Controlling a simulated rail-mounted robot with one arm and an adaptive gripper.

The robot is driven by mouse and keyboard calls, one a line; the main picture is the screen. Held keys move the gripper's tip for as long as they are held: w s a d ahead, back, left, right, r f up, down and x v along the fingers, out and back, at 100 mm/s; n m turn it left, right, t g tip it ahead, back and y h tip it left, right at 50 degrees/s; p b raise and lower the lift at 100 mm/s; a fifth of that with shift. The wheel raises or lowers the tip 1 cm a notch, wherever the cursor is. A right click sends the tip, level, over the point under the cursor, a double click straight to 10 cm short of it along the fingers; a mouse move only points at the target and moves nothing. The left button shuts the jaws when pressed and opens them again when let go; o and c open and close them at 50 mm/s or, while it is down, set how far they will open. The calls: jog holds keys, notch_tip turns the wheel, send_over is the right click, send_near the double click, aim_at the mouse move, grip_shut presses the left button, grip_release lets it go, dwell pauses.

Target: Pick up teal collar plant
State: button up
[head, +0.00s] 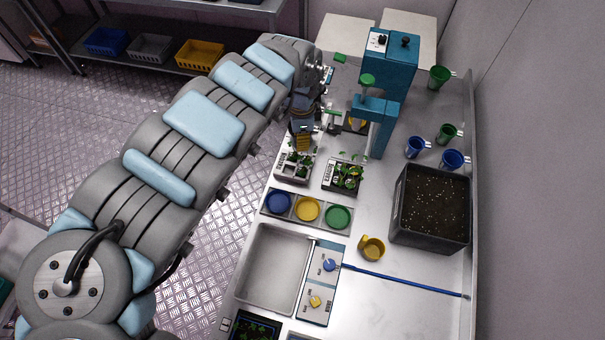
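My gripper (303,140) points down over the back part of the bench, just above a light tray with small plants (295,165). It is small and partly covers the far edge of that tray, so I cannot tell whether its fingers are open or shut. A second, dark tray with green plants (345,176) stands to the right of it. Another dark tray with plants (254,326) is at the bottom edge, partly cut off. I cannot make out a teal collar on any plant at this size.
A teal press-like machine (386,62) stands behind on the bench. A dark soil bin (431,206), several cups, a yellow mug (372,248) and a blue rod (405,281) are at right. An empty metal basin (272,268) lies in front of three coloured round dishes.

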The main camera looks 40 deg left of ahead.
jog(key=b, duration=0.2)
send_over(303, 168)
jog(key=f, duration=1)
jog(key=shift+s+d, duration=0.1)
jog(key=shift+s, duration=0.15)
jog(key=shift+f, duration=0.65)
jog(key=shift+w+f+b, duration=0.15)
jog(key=shift+f+b, duration=0.15)
jog(key=shift+f, duration=0.8)
jog(key=shift+w+f+b, duration=0.15)
jog(key=shift+f+b, duration=0.1)
jog(key=shift+f, duration=1.35)
jog(key=shift+c, duration=0.5)
grip_shut()
